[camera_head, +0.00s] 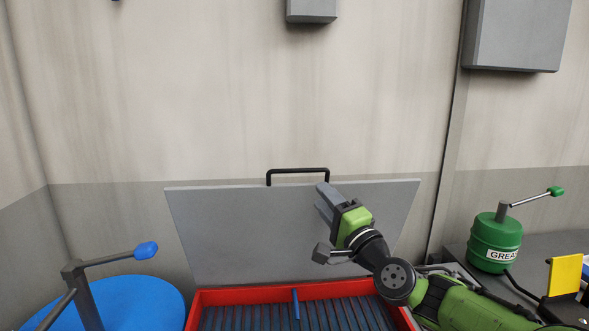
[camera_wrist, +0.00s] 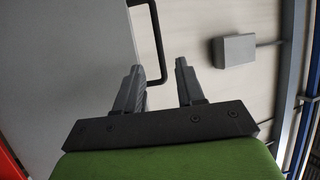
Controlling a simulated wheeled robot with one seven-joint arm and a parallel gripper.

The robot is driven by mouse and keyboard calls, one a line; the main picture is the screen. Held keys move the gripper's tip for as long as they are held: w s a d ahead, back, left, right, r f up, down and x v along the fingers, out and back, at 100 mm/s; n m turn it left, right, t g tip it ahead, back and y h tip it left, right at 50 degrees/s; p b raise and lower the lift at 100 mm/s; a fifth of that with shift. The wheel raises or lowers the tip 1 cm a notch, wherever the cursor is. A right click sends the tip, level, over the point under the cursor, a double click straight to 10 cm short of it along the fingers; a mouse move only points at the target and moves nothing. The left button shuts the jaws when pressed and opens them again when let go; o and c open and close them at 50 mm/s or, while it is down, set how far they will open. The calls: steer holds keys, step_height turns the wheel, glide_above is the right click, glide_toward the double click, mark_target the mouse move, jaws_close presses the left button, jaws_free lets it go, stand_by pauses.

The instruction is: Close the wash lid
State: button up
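The wash lid (camera_head: 250,235) is a flat grey panel standing open, close to upright, at the back of the red wash basin (camera_head: 240,294). A black bar handle (camera_head: 298,171) sits on its top edge. My gripper (camera_head: 322,193) is in front of the lid's upper part, just below and right of the handle. In the wrist view the fingers (camera_wrist: 158,68) are spread apart with nothing between them. The handle (camera_wrist: 154,45) shows just beyond the left finger there, and the lid (camera_wrist: 70,70) fills the left side. I cannot tell whether a finger touches the lid.
A blue drum (camera_head: 130,303) with a blue-tipped lever (camera_head: 146,250) stands at the left. A green grease can (camera_head: 494,240) and a yellow object (camera_head: 565,275) stand on a grey bench at the right. Grey boxes hang on the wall above. Slats line the basin.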

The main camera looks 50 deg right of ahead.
mark_target(300, 172)
steer(key=p+x, duration=0.1)
steer(key=x, duration=1.2)
steer(key=shift+w+p, duration=0.35)
steer(key=shift+c, duration=0.3)
jaws_close()
